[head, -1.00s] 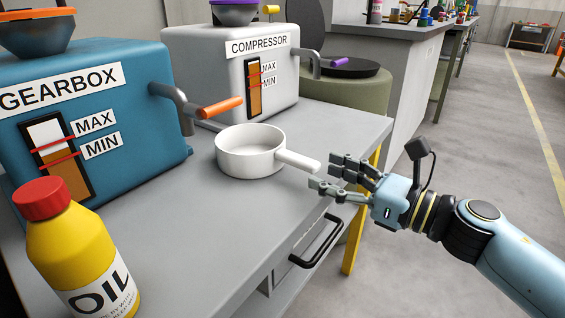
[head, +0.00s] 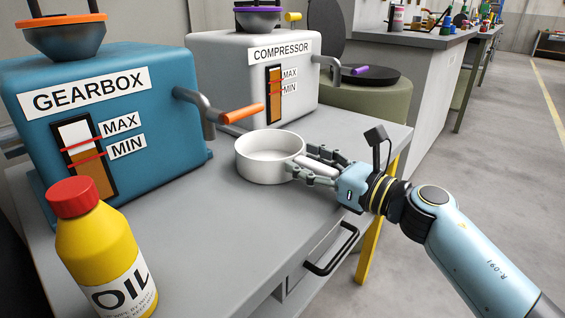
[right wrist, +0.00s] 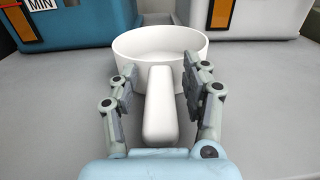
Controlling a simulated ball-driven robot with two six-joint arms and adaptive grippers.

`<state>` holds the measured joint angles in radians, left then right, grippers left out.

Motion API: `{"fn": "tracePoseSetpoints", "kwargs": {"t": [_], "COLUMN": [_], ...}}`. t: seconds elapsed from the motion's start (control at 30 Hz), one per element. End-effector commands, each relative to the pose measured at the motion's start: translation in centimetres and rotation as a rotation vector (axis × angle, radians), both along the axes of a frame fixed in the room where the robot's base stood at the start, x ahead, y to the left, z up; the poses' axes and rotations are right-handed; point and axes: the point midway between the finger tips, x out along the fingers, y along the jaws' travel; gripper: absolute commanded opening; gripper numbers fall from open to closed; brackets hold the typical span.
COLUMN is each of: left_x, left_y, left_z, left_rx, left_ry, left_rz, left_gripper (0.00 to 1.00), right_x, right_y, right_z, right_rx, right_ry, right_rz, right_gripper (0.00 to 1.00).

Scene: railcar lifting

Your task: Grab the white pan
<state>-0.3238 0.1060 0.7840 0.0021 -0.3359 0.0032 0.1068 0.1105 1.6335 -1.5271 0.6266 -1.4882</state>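The white pan (head: 262,167) stands upright on the grey bench top, with its handle pointing to the right toward my right arm. My right gripper (head: 322,170) is open, with its fingers on both sides of the handle. In the right wrist view the pan (right wrist: 160,44) is straight ahead, and its handle (right wrist: 160,110) runs between the two fingers of my right gripper (right wrist: 160,92). A gap shows between the handle and each finger. My left gripper is not in view.
A blue gearbox (head: 165,140) and a white compressor (head: 222,75) stand behind on the bench (head: 215,235). A yellow oil bottle (head: 95,245) stands at the front left. The gearbox's orange-tipped lever (head: 242,114) juts out close to the pan. A black drawer handle (head: 332,252) is below.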

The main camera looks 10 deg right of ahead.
Motion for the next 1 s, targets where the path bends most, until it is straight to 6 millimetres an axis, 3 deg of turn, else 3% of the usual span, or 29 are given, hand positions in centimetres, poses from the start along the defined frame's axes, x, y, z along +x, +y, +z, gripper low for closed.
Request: {"fn": "tracePoseSetpoints", "kwargs": {"t": [0.03,0.33,0.77,1.0], "left_x": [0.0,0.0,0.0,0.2], "left_y": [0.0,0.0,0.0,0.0], "left_z": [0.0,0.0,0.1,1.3], "left_rx": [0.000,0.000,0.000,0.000], "left_ry": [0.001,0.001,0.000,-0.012], "left_rz": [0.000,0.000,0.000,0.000], "left_gripper": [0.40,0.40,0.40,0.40], "right_x": [0.0,0.0,0.0,0.0], "right_y": [0.0,0.0,0.0,0.0], "right_z": [0.0,0.0,0.2,2.8], "right_rx": [0.000,0.000,0.000,0.000], "right_ry": [0.000,0.000,-0.001,-0.005], "right_rz": [0.000,0.000,0.000,0.000], "right_gripper": [0.39,0.00,0.00,0.00]}}
